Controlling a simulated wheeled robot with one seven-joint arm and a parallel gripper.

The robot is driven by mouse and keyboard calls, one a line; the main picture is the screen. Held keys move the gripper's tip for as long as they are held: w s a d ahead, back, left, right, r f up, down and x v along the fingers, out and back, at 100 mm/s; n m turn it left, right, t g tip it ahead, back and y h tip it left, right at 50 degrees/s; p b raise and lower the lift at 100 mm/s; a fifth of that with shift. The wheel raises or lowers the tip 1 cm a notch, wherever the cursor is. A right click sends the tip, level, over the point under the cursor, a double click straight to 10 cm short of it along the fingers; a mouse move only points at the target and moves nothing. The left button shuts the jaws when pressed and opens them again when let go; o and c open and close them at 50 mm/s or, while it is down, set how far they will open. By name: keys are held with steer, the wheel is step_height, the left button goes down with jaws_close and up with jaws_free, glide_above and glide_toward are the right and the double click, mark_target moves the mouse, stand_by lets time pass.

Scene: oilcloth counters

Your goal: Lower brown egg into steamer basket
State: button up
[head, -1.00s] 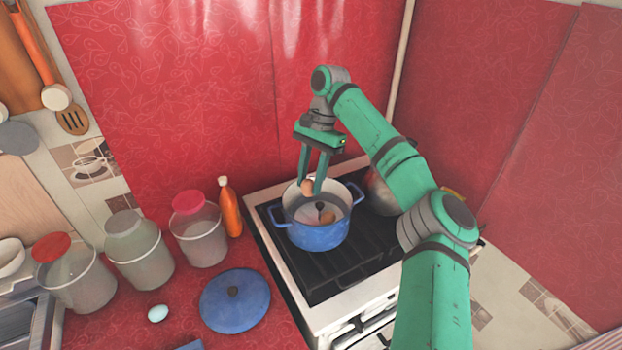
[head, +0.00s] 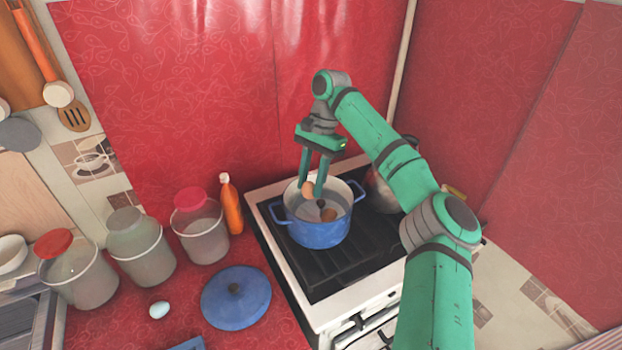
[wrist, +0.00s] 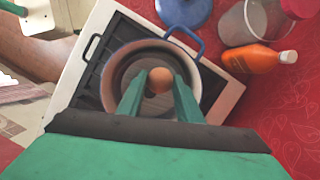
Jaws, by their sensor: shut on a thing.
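My gripper (head: 313,190) is shut on a brown egg (head: 308,189) and holds it over the mouth of a blue pot (head: 318,236) on the stove. In the wrist view the held egg (wrist: 159,80) sits between the fingertips, above the pale inside of the pot (wrist: 112,72). The grey steamer basket (head: 308,213) shows inside the pot, with a dark centre knob. The fingers hide part of the basket, and I cannot tell the exact gap beneath the held egg.
A blue lid (head: 236,298) and a pale blue egg (head: 159,310) lie on the red counter. An orange bottle (head: 231,205) and several lidded jars (head: 200,228) stand left of the stove. A metal pot (head: 382,190) stands behind my arm.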

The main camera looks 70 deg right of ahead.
mark_target(311, 195)
steer(key=shift+f, duration=2.45)
steer(key=shift+f, duration=2.55)
stand_by(0.8)
steer(key=o, duration=0.8)
steer(key=shift+c, duration=0.2)
steer(key=shift+r, duration=0.15)
steer(key=v, duration=1)
steer(key=shift+d+r, duration=0.15)
steer(key=shift+r, duration=0.1)
